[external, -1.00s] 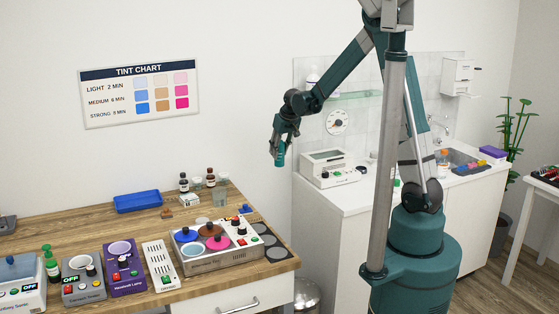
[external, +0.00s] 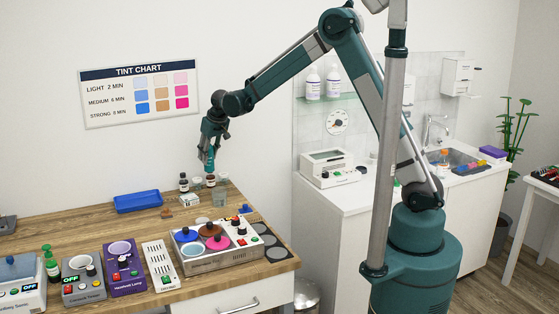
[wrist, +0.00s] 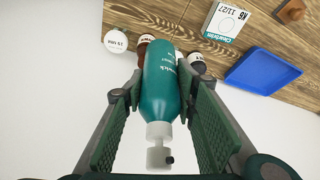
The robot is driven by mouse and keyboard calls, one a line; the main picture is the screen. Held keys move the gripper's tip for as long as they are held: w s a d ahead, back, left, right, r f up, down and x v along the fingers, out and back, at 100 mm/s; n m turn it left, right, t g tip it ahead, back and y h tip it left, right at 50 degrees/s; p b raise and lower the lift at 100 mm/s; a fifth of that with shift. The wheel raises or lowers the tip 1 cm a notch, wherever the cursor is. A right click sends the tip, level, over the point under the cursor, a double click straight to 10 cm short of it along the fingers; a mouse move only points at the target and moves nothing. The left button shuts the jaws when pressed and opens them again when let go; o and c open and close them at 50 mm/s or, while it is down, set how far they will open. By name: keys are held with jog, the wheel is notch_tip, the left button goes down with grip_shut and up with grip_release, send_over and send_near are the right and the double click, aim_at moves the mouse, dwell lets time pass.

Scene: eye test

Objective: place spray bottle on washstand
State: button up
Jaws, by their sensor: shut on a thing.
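My gripper (external: 210,150) is shut on a teal spray bottle (external: 209,160) above the back of the wooden counter. In the wrist view the bottle (wrist: 160,85) lies between the two ribbed fingers, with its white top (wrist: 158,135) toward the camera and its base pointing away. The label is only partly readable. The washstand (external: 485,205), a white cabinet with a steel sink (external: 455,157) and tap, is at the right behind my arm, far from the bottle. Part of it is hidden by my arm and base.
Small brown bottles (external: 184,184) stand just below the held bottle. A blue tray (external: 138,202) lies to their left. Several devices, including a warmer with coloured pots (external: 215,240), fill the front of the counter. A white device (external: 328,168) stands on the washstand's left part.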

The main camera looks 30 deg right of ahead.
jog(key=s+a+n, duration=0.1)
jog(key=s+a, duration=0.2)
jog(key=a, duration=0.8)
jog(key=s+a+n, duration=0.1)
jog(key=s+a, duration=0.2)
jog(key=a, duration=0.8)
jog(key=s+a+n, duration=0.1)
jog(key=s+a, duration=0.2)
jog(key=a, duration=0.8)
jog(key=s+a+n, duration=0.1)
jog(key=s+a, duration=1)
jog(key=a, duration=0.3)
jog(key=s+a+n+g+y+p, duration=0.1)
jog(key=s+a, duration=1)
jog(key=a, duration=0.3)
jog(key=shift+a+f+y, duration=0.15)
jog(key=shift+f+y, duration=0.15)
jog(key=shift+f, duration=0.05)
jog(key=shift+f, duration=0.1)
jog(key=shift+f+p, duration=0.35)
jog(key=shift+f, duration=2.65)
jog(key=shift+f, duration=1.9)
jog(key=shift+f, duration=0.15)
